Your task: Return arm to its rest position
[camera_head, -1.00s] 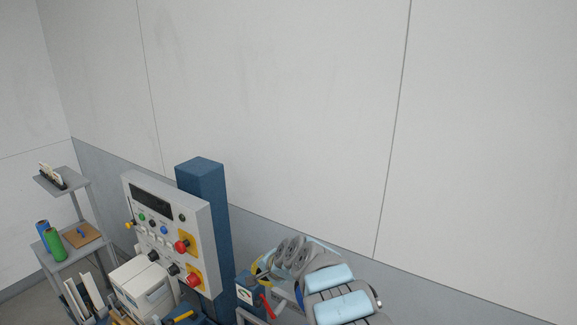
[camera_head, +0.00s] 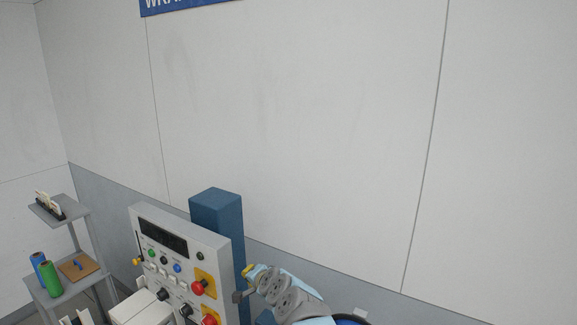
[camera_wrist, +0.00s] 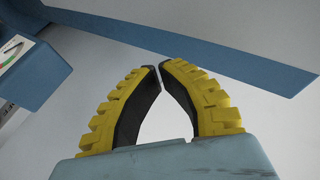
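My gripper (camera_wrist: 160,68) shows in the wrist view with two yellow, ribbed fingers and black inner pads. The tips meet or almost meet, and the gap behind them is empty. In the head view my grey and light-blue arm (camera_head: 290,298) is folded at the bottom, right of the control panel. Its yellow and dark end is close to the panel's right side; whether they touch cannot be told.
The control panel (camera_head: 183,262) has red, green and blue buttons, with a blue post (camera_head: 217,210) behind it. A grey shelf stand (camera_head: 62,287) holds rolls at left. A blue box (camera_wrist: 30,65) is near my gripper in the wrist view.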

